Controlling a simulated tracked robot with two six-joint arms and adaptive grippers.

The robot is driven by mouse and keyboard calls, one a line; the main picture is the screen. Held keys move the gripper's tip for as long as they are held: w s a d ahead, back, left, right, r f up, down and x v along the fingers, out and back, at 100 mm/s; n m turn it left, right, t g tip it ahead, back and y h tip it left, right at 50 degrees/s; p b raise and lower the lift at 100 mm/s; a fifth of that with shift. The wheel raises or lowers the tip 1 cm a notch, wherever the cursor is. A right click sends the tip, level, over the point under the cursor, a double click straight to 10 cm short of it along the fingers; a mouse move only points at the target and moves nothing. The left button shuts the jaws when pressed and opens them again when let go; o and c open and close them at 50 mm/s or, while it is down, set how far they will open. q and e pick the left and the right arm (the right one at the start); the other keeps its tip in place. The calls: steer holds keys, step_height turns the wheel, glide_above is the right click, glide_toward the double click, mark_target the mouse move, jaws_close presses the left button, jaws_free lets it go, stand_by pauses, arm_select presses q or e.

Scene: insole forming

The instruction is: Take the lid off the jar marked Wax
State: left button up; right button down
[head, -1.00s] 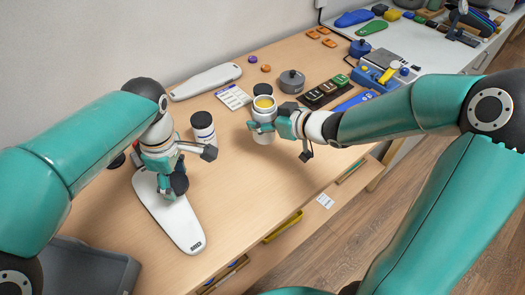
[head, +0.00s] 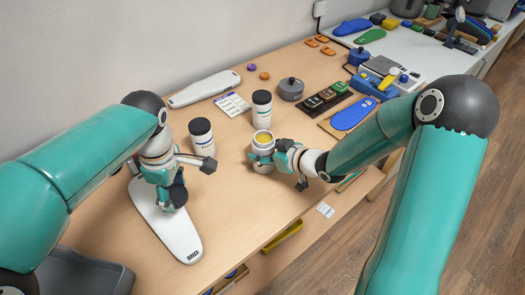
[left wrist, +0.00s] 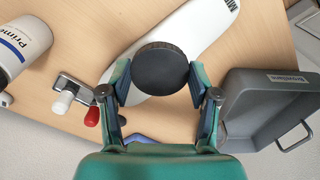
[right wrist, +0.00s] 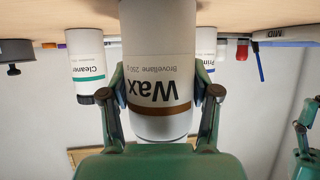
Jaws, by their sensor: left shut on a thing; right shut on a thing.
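The white jar marked Wax (right wrist: 160,85) stands open, its yellow contents (head: 263,138) showing from above in the head view. My right gripper (right wrist: 162,95) is shut around the jar's side. I cannot tell whether the jar's base touches the table. A round black lid (left wrist: 161,68) is between the fingers of my left gripper (left wrist: 160,78), which is shut on it. In the head view my left gripper (head: 170,192) is to the left of the jar, above a white foot-shaped form (head: 178,232), with the lid apart from the jar.
Two black-capped jars, Primer (head: 201,137) and Cleaner (head: 262,105), stand behind the grippers. A grey tray (left wrist: 235,100) lies at the front left. A printed card (head: 232,104), a grey lidded pot (head: 291,89) and a blue insole (head: 353,114) lie farther back. The table's front middle is clear.

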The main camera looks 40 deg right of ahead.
steer(key=shift+f, duration=0.1)
steer(key=shift+c, duration=1.3)
jaws_free()
